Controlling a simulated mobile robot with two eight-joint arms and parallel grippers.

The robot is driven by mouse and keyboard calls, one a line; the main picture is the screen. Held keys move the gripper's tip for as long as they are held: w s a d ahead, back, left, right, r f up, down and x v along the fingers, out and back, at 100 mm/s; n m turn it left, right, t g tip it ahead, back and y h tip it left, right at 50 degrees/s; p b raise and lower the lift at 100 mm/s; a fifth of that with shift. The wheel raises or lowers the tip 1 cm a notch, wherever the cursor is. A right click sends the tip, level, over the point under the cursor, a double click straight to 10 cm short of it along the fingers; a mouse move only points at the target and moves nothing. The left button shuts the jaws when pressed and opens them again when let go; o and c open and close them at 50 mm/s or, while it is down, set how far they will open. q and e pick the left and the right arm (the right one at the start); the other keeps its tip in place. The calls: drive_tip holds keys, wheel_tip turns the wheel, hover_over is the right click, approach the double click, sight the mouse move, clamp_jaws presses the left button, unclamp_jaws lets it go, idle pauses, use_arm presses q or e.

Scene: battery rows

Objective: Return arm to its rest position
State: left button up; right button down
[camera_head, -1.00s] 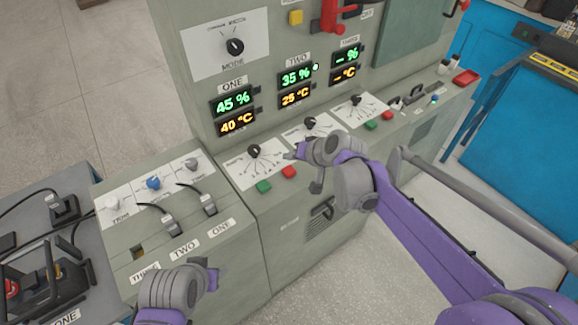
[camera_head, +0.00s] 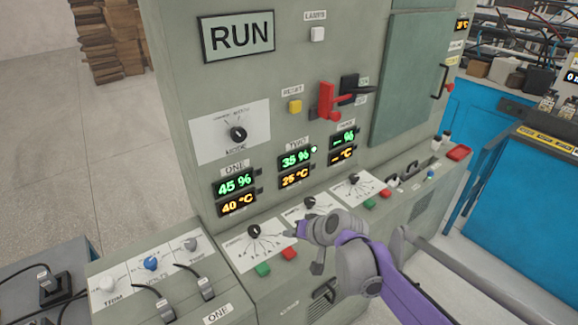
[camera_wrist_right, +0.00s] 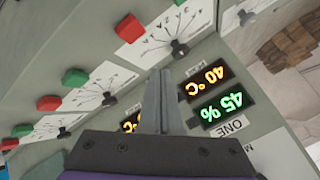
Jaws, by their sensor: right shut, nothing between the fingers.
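My right gripper (camera_head: 297,231) is shut and empty in the head view. It hangs in front of the console's sloped ledge, near the dials under displays ONE and TWO. Its closed fingers (camera_wrist_right: 160,100) also show in the right wrist view, pointing at the panel with the 45 % display (camera_wrist_right: 222,108). I cannot tell from these views whether the fingertips touch anything. My right arm, purple and grey, comes in from the lower right. My left gripper is out of the head view.
The grey console (camera_head: 180,110) carries a RUN sign (camera_head: 237,37), a MODE knob (camera_head: 238,133), a red lever (camera_head: 327,100), and green (camera_head: 263,270) and red (camera_head: 289,254) buttons. A lower cabinet with knobs and cables stands at left. A blue bench (camera_head: 510,190) stands at right. Floor shows between.

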drive_tip(key=s+d+f+h, duration=0.1)
drive_tip(key=s+d+h, duration=0.1)
drive_tip(key=s+d, duration=0.3)
drive_tip(key=s+d+f+g+h+p, duration=0.1)
drive_tip(key=s+d, duration=0.5)
drive_tip(key=s, duration=0.7)
drive_tip(key=s+d+f+h, duration=0.2)
drive_tip(key=s+d, duration=0.4)
drive_tip(key=s, duration=0.4)
drive_tip(key=shift+f+n+h+p, duration=0.25)
drive_tip(key=shift+n+h+p, duration=0.1)
drive_tip(key=shift+h, duration=0.25)
